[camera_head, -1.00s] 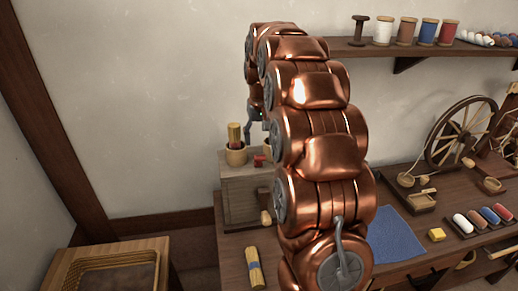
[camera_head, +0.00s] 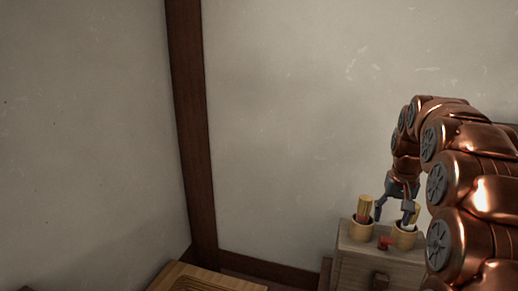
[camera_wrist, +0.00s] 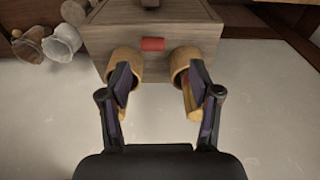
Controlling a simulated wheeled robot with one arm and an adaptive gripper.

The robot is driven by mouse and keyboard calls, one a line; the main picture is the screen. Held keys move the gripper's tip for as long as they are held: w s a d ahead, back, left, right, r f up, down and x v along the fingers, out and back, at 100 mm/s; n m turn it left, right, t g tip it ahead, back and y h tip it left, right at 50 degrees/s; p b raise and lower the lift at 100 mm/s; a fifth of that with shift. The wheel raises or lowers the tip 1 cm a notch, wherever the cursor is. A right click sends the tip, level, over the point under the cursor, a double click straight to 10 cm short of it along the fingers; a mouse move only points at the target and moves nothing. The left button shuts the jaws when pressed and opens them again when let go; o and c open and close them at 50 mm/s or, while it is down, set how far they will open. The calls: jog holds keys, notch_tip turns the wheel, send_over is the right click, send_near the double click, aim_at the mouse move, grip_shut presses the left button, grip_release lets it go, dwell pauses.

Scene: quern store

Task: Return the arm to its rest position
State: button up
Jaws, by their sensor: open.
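My copper arm (camera_head: 465,185) arches in from the right of the head view. My gripper (camera_head: 392,216) hangs at its end, fingers pointing down, over the top of a wooden box. It is open, with nothing between its fingers. In the wrist view, the spread fingers of my gripper (camera_wrist: 160,80) show in front of two small round cups on the box, the left finger overlapping one cup and the right finger the other. Whether the fingers touch the cups cannot be told.
The wooden box (camera_head: 352,262) bears a left cup (camera_head: 362,231) with a yellow bundle, a right cup (camera_head: 403,240) and a small red piece (camera_head: 386,243). A dark post (camera_head: 190,130) and bare wall are left.

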jog(key=s+a+f+n+g, duration=0.2)
jog(key=s+a+n, duration=0.1)
jog(key=s+a, duration=1.35)
jog(key=s+a+f, duration=0.2)
jog(key=s+f, duration=0.1)
jog(key=s, duration=0.6)
jog(key=s+a+f+n+g, duration=0.1)
jog(key=s+a+f, duration=0.2)
jog(key=s, duration=0.6)
jog(key=shift+s+a+f+y, duration=0.2)
jog(key=shift+s+f+y, duration=0.15)
jog(key=shift+f, duration=0.2)
jog(key=shift+c, duration=0.3)
